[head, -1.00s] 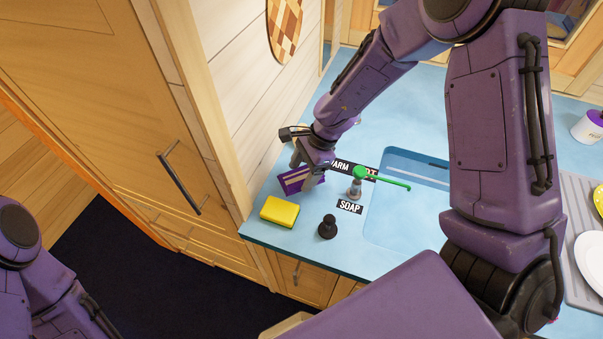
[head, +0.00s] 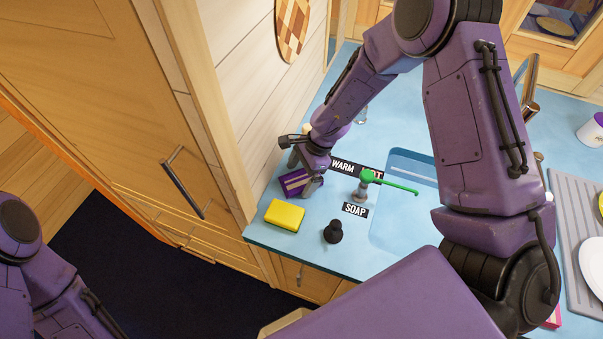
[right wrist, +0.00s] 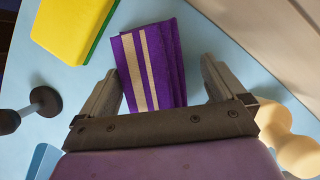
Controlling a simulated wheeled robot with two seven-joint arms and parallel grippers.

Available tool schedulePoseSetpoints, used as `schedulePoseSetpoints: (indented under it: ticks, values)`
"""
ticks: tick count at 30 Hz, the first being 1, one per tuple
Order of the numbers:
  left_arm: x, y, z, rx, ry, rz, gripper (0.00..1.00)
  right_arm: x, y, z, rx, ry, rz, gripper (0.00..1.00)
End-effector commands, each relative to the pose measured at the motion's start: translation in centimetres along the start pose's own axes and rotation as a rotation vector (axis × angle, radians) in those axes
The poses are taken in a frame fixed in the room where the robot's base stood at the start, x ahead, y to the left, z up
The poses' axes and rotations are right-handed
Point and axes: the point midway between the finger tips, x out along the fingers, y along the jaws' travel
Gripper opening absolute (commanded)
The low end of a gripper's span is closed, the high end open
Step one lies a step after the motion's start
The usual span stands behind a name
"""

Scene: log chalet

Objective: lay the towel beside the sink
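The folded purple towel (head: 291,183) with cream stripes lies flat on the blue counter (head: 262,232), left of the sink (head: 392,228). It also shows in the right wrist view (right wrist: 172,62). My right gripper (head: 303,177) is over the towel.
A yellow sponge (head: 285,214) lies in front of the towel. A plank wall (head: 245,110) rises close behind the towel. A dish rack (head: 575,235) is at right.

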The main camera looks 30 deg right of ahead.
Motion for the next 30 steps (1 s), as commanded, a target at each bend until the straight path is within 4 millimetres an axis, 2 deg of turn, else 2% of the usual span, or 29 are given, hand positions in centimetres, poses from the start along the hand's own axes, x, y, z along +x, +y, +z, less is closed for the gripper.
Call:
schedulePoseSetpoints:
  ticks: [10, 14, 17, 24, 30]
  values:
    - [0.0, 0.0, 0.0, 0.0, 0.0, 0.0, 0.35, 0.0, 0.0, -0.1, 0.0, 0.001, 0.0, 0.97]
    - [0.0, 0.0, 0.0, 0.0, 0.0, 0.0, 0.35, -0.8, -0.1, 0.2, 0.0, 0.002, -0.003, 0.97]
    - [0.5, 0.1, 0.2, 0.0, 0.0, 0.0, 0.35, -2.7, -0.1, 0.1, -0.002, 0.001, -0.005, 0.97]
    - [1.3, 0.1, 0.6, 0.0, 0.0, 0.0, 0.35, -9.1, -0.1, 0.2, -0.003, 0.001, -0.006, 0.97]
    - [1.5, 0.1, 0.7, 0.0, 0.0, 0.0, 0.35, -12.1, 0.0, 0.2, -0.001, 0.0, -0.001, 0.97]
